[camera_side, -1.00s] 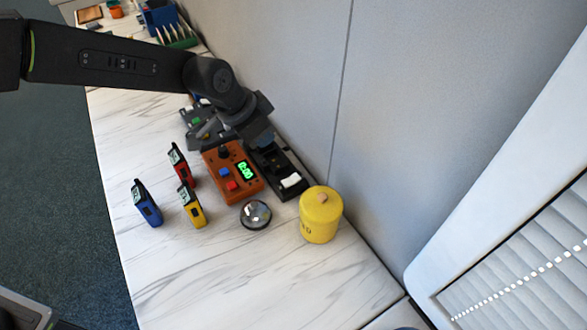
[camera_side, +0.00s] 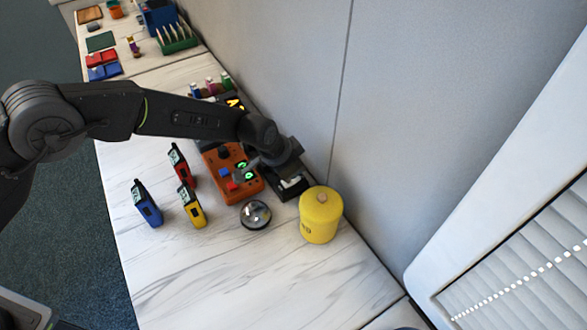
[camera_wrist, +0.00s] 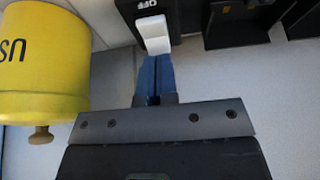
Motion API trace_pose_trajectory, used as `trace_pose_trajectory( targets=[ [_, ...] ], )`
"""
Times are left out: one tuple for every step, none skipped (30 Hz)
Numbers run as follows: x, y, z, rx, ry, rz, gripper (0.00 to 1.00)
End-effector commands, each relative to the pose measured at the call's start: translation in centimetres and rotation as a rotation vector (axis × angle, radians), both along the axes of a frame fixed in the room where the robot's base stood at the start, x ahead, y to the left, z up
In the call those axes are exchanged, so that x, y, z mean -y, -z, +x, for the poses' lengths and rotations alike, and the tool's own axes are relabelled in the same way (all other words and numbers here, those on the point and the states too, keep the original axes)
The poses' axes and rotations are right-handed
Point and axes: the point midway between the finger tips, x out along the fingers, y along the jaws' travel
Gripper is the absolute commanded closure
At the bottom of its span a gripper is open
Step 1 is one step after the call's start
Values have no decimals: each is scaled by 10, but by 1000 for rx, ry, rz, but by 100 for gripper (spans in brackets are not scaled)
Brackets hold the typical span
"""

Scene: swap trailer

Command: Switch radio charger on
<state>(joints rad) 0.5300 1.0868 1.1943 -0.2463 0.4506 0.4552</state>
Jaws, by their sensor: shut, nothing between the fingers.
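The radio charger is a long black unit (camera_side: 284,196) against the grey wall, largely covered by my arm in the side view. Its white switch (camera_side: 291,183) is at the near end. In the wrist view the white switch (camera_wrist: 153,32) shows on the black charger, with an upside-down "OFF" label (camera_wrist: 147,4) by it. My gripper (camera_wrist: 156,62) is shut and empty, its blue fingertips right at the switch's edge; I cannot tell whether they touch. In the side view my gripper is mostly hidden behind my wrist.
A yellow canister (camera_side: 321,215) stands close by; it fills the left of the wrist view (camera_wrist: 42,60). An orange box (camera_side: 232,172) with green displays sits left of the charger. Blue (camera_side: 146,204), red (camera_side: 179,163) and yellow (camera_side: 191,206) radios and a round glass object (camera_side: 255,214) stand nearby.

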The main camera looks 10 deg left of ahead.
Motion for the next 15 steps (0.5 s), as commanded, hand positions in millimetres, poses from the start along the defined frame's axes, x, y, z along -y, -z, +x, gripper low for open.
trace_pose_trajectory(
  targets=[
    [1, 3, 1, 0, 0, 0, 100],
    [1, 5, 1, 0, 0, 0, 100],
    [2, 6, 1, 0, 0, 0, 100],
    [2, 6, 2, 1, 0, -1, 100],
    [2, 7, 2, 1, 0, -1, 100],
    [2, 7, 2, 1, 0, -1, 100],
    [2, 7, 2, 1, 0, -1, 100],
    [2, 6, 2, 1, 0, -1, 100],
    [2, 7, 2, 1, 0, -1, 100],
    [2, 6, 2, 1, 0, -1, 100],
    [2, 6, 2, 1, 0, -1, 100],
    [2, 6, 2, 1, 0, -1, 100],
    [2, 6, 2, 1, 0, -1, 100],
    [2, 7, 2, 1, 0, -1, 100],
    [2, 8, 2, 0, 0, 0, 100]
  ],
)
